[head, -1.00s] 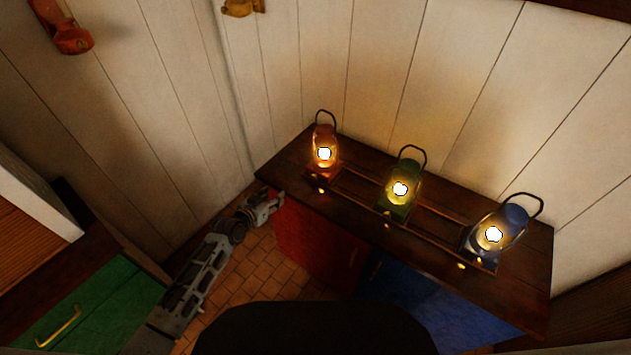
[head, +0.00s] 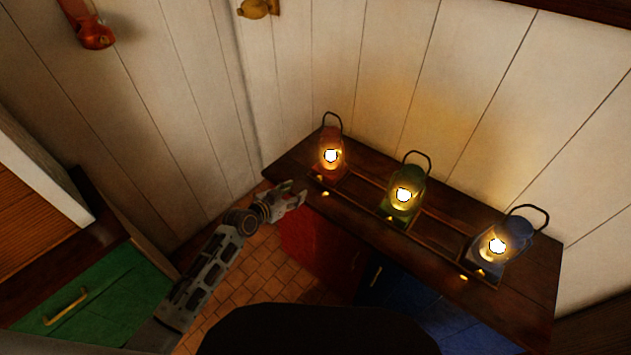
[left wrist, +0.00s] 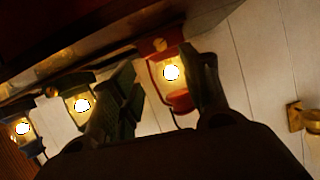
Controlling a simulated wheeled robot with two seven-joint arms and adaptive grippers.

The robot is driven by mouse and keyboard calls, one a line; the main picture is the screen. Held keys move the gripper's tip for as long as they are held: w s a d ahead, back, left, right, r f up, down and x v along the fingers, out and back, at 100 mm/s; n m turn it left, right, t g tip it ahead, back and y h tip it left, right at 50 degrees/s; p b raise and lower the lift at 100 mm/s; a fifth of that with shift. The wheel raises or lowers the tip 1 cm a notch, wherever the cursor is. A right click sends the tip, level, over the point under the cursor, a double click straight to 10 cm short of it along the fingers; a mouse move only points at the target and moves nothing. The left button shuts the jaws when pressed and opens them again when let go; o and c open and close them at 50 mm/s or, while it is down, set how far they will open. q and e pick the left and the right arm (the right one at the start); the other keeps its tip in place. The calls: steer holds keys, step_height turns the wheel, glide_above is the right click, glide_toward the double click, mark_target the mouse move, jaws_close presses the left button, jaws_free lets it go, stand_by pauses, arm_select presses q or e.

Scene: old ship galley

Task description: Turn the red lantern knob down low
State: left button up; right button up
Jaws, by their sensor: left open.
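The red lantern (head: 331,138) stands lit at the left end of the dark wooden counter, with a small brass knob (head: 325,193) low on its front. My left gripper (head: 300,195) is open and empty at the counter's left front edge, a little left of the knob and apart from it in the head view. In the left wrist view the red lantern (left wrist: 180,101) shows between the open fingers, partly behind the right one, with its knob (left wrist: 160,45) toward the top. My right gripper is not in view.
A lit green lantern (head: 411,178) and a lit blue lantern (head: 512,232) stand to the right, in a low-railed rack on the counter (head: 540,262). Red (head: 320,247) and blue cupboard doors are below. A green drawer front (head: 95,300) is at lower left.

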mark_target(318, 179)
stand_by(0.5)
arm_select(q)
steer(key=shift+w, duration=0.1)
steer(key=shift+x, duration=6.8)
steer(key=shift+f, duration=0.1)
jaws_close()
